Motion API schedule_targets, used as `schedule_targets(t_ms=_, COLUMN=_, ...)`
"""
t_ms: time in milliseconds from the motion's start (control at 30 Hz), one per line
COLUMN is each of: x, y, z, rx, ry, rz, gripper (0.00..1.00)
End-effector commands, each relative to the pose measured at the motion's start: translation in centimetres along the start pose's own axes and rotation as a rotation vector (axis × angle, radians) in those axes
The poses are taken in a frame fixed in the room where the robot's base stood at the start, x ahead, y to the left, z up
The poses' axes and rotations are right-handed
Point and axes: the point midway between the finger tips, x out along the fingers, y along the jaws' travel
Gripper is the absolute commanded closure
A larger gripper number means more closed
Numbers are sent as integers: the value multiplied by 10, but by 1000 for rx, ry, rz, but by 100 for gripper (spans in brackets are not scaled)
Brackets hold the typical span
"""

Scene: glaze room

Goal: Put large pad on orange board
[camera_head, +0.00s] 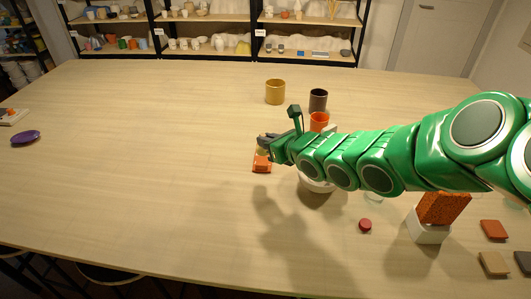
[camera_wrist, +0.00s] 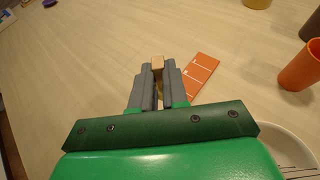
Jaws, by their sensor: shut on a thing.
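My gripper (camera_wrist: 157,80) is shut on a small tan block (camera_wrist: 157,66), which shows between the grey fingers in the wrist view. It may be the large pad; its full size is hidden by the fingers. The orange board (camera_wrist: 200,72), with white lines across it, lies on the table just right of the fingertips in the wrist view. In the head view my gripper (camera_head: 266,142) is over the far part of the orange board (camera_head: 262,168) and hides some of it. I cannot tell the height of the block above the table.
An orange cup (camera_head: 319,121), a dark cup (camera_head: 318,99) and a mustard cup (camera_head: 275,91) stand behind my arm. A white bowl (camera_head: 316,184) sits under it. A white block with a rust-coloured sponge (camera_head: 443,208) and several tiles lie at right. The table's left is mostly clear.

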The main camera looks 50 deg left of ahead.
Motion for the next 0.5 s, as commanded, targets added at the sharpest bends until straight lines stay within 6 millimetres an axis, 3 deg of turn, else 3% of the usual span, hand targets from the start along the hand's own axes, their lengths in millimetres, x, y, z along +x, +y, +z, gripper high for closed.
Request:
schedule_targets(t_ms=300, x=32, y=-12, z=-21, rx=1, ry=4, rz=0, gripper=100)
schedule_targets(t_ms=500, x=41, y=-15, z=-26, rx=1, ry=2, rz=0, gripper=100)
